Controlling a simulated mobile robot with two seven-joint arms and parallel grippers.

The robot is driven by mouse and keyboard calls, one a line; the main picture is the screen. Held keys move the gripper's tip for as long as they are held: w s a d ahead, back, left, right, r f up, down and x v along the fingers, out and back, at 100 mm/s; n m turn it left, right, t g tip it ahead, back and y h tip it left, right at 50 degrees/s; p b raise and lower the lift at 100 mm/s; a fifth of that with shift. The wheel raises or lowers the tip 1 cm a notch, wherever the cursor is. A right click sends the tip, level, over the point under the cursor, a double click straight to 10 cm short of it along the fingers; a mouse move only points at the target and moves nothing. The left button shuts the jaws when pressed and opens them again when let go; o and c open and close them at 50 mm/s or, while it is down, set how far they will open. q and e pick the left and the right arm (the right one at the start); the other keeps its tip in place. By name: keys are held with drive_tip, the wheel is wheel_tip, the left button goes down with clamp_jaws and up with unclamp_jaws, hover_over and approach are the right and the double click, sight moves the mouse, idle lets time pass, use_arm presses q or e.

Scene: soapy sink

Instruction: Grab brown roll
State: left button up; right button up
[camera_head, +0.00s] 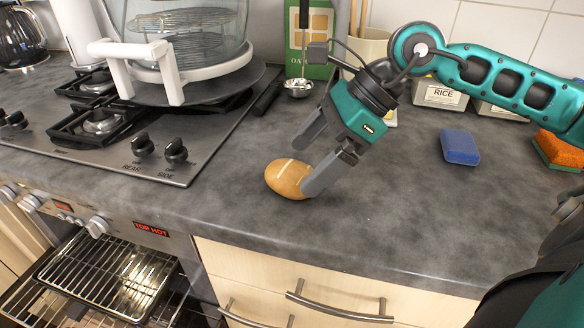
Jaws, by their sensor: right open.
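The brown roll (285,180) lies on the grey counter, right of the hob and close to the front edge. It is oval with a pale stripe across its top. My right gripper (314,159) comes in from the upper right and points down and to the left at the roll. Its two grey fingers are apart. The nearer finger overlaps the roll's right end in the picture; I cannot tell whether it touches. The farther finger is above and behind the roll. My left gripper is not in view.
The hob (200,152) and a large glass steamer (185,45) stand at left. A metal ladle (298,88) and a green box (318,22) are behind. A blue sponge (460,147), an orange sponge (560,150) and a rice container (440,95) are at right. The counter front is clear.

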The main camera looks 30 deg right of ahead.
sight(292, 178)
drive_tip(key=shift+x, duration=1.5)
drive_tip(key=shift+r, duration=0.1)
drive_tip(key=shift+c, duration=0.5)
drive_tip(key=c, duration=1)
